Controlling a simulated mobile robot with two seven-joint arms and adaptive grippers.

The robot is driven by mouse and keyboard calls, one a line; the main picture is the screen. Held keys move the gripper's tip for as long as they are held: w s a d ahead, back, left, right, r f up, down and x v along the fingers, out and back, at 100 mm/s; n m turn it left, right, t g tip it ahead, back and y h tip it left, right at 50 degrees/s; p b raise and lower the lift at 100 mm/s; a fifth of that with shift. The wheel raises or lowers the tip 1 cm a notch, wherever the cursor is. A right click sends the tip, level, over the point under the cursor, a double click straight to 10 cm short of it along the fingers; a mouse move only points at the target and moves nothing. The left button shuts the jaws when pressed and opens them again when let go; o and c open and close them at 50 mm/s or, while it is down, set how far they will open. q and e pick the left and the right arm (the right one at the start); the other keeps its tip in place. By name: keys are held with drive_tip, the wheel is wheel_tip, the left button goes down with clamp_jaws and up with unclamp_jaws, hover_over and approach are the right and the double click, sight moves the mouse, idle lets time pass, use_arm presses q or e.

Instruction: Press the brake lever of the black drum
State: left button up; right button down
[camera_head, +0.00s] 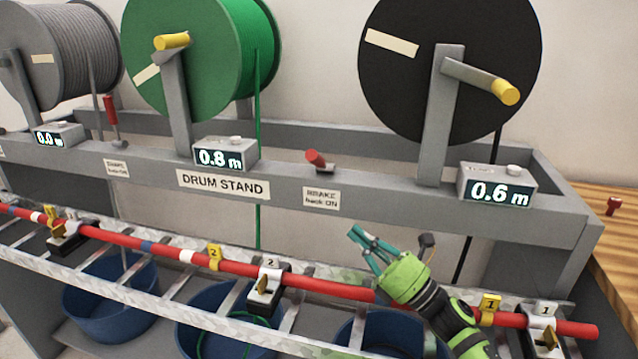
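The black drum (440,75) stands on its post at the upper right, with a crank ending in a yellow handle (505,91). A short red brake lever (315,158) stands on the beam left of that post, leaning toward the upper left. A "BRAKE back:ON" label (321,199) is below it. My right gripper (362,237) is in front of and below the beam, right of this lever and apart from it. Its teal fingers point up and left, with nothing seen between them; how far they are parted is unclear. My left gripper is not in view.
A green drum (190,60), a grey drum (60,50) and another upright red lever (110,108) are at left. A meter box (497,185) reads 0.6 m. Blue bins (110,305) stand underneath.

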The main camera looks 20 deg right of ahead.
sight(319, 162)
use_arm(q)
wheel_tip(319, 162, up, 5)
drive_tip(key=p, duration=0.5)
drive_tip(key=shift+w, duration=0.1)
use_arm(e)
drive_tip(key=d+r+x, duration=0.2)
drive_tip(key=x, duration=1)
drive_tip(key=shift+w+a+r, duration=0.15)
drive_tip(key=shift+w+a, duration=0.05)
drive_tip(key=shift+w, duration=0.15)
